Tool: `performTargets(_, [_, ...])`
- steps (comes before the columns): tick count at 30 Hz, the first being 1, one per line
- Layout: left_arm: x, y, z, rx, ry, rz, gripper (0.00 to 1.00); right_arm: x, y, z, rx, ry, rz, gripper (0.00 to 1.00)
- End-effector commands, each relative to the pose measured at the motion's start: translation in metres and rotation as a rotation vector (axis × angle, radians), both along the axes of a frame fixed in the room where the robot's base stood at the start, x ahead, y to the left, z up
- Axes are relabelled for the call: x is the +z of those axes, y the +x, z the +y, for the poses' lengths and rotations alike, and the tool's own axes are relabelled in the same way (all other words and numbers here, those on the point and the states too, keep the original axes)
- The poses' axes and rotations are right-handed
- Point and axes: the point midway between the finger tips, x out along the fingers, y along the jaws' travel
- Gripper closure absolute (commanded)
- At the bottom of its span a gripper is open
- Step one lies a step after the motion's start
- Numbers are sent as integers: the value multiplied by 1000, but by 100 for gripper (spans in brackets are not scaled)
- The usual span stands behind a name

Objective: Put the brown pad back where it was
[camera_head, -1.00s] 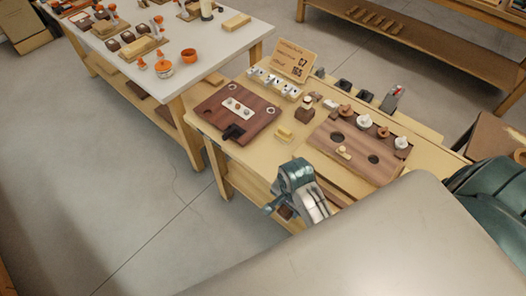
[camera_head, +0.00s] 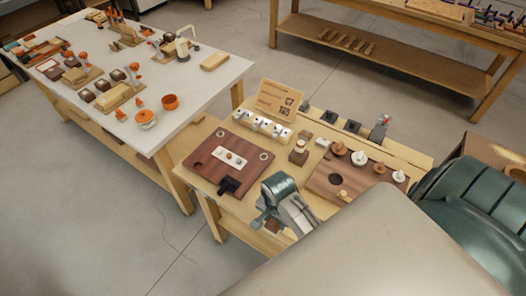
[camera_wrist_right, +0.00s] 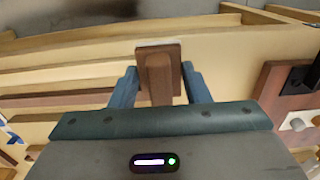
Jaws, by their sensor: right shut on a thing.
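My right gripper (camera_head: 268,226) is shut on the brown pad (camera_head: 273,227). In the right wrist view, the pad (camera_wrist_right: 172,55) is a dark brown block with a raised grip, held between the two blue fingers (camera_wrist_right: 160,88). In the head view the gripper is at the front edge of the wooden bench (camera_head: 200,172), just right of a reddish-brown board (camera_head: 212,165). Most of the pad is hidden by the gripper in the head view. My left gripper is not in view.
A brown board with a round hole (camera_head: 322,190) and a row of knobs stands to the right. Black blocks and a wooden sign (camera_head: 278,101) are at the back. A white table (camera_head: 205,85) with orange parts stands to the left. Open floor lies in front.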

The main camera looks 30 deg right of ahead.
Motion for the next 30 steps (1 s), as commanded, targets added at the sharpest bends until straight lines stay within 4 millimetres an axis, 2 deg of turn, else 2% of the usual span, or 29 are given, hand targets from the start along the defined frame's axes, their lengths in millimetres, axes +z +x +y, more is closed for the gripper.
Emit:
performTargets(1, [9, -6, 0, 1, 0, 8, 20, 5, 15, -4, 0, -2, -1, 86])
performTargets(4, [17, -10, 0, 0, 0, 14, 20, 2, 40, -8, -1, -1, -1, 86])
performTargets(9, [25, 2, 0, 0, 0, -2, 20, -4, 68, -14, 0, 0, 0, 86])
performTargets(13, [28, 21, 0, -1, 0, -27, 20, -6, 77, -16, 0, 0, 0, 86])
performTargets(16, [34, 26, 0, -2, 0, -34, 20, -8, 86, -18, 0, 0, 2, 86])
performTargets(22, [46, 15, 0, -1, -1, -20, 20, -36, 84, -17, 0, 1, 4, 86])
performTargets(30, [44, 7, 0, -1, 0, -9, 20, -43, 85, -17, 0, 0, 0, 86])
